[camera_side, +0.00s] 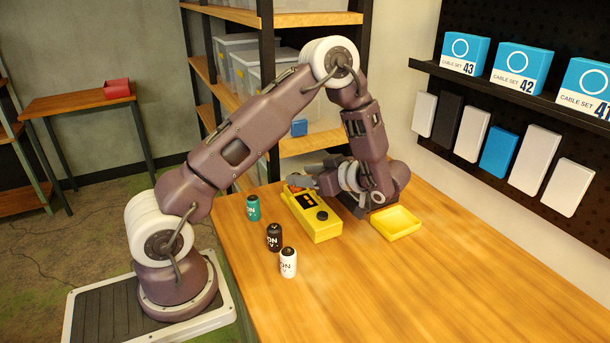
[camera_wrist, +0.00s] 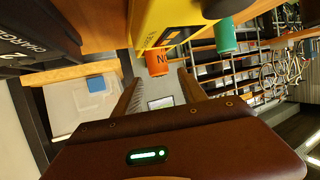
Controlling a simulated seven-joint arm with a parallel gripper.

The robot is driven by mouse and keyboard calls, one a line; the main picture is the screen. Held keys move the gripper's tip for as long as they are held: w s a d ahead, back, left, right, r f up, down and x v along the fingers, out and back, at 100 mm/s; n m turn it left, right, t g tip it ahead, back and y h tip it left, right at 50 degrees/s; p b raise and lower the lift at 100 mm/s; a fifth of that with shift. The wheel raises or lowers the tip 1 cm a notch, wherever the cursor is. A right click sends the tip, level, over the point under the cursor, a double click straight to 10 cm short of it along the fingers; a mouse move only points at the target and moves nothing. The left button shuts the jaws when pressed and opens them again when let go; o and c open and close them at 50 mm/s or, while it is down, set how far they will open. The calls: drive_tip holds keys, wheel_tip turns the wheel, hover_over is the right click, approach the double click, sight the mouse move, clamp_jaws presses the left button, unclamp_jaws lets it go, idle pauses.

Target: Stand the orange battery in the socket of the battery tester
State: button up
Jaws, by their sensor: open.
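The yellow battery tester (camera_side: 318,224), with a black knob and dark display, lies on the table. It also shows upside down in the wrist view (camera_wrist: 165,15). The orange battery (camera_wrist: 157,63) stands upright at the tester's far end, its lower part hidden by yellow. I cannot tell whether it is seated in the socket. In the side view only a little orange shows beside the fingers. My gripper (camera_side: 312,177) is open, low at that end of the tester. In the wrist view, the fingers (camera_wrist: 160,88) lie on either side of the battery, with visible gaps.
A teal battery (camera_side: 253,208), a black battery (camera_side: 274,237) and a white battery (camera_side: 288,262) stand left and in front of the tester. A black charger (camera_wrist: 30,35) shows in the wrist view. The front right table is clear.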

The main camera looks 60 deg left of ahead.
drive_tip(key=v, duration=1.2)
drive_tip(key=shift+r, duration=0.15)
